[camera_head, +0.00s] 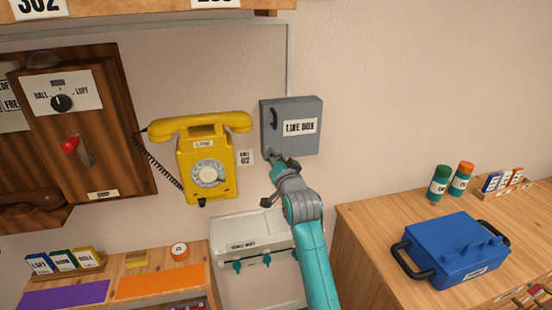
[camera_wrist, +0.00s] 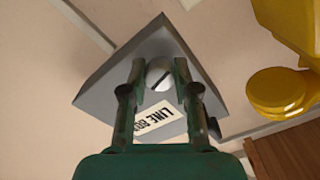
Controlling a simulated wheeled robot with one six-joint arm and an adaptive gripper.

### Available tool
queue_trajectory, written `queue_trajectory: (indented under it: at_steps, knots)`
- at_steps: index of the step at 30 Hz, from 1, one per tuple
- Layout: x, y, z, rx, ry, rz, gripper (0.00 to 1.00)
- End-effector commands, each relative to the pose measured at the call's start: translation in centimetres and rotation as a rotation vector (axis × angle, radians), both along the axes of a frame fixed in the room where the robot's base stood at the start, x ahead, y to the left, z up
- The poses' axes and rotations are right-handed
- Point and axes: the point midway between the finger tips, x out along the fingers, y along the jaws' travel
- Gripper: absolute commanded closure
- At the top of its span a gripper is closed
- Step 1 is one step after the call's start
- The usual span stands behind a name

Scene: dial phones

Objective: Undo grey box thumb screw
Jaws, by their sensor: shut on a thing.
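The grey line box (camera_head: 308,108) hangs on the wall, with a dark handle on the left of its door and a "LINE BOX" label. It also shows in the wrist view (camera_wrist: 108,82). My gripper (camera_head: 276,158) is at the box's lower left corner and hides the screw in the head view. In the wrist view my gripper (camera_wrist: 159,72) has one finger on each side of the round, pale thumb screw (camera_wrist: 158,77) with a dark slot, and is shut on it. The box door looks closed.
A yellow dial phone (camera_head: 207,155) hangs just left of the box. A white wall unit (camera_head: 255,240) with teal hooks sits below my gripper. A wooden counter (camera_head: 365,225) at the right holds a blue case (camera_head: 455,245) and two canisters. Wall right of the box is bare.

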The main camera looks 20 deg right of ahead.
Motion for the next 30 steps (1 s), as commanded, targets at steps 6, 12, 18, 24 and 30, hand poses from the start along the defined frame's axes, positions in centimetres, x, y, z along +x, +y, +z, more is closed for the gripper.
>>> queue_trajectory:
  at_steps: [6,12,18,24,30]
  knots:
    - [0.01,-0.05,-0.12,-0.203,0.001,0.000,1.00]
    - [0.01,-0.09,-0.14,-0.393,0.002,0.000,1.00]
    - [0.01,-0.13,-0.16,-0.583,0.002,0.000,1.00]
    - [0.01,-0.18,-0.16,-0.773,0.002,0.000,1.00]
    - [0.01,-0.22,-0.15,-0.963,0.002,0.000,1.00]
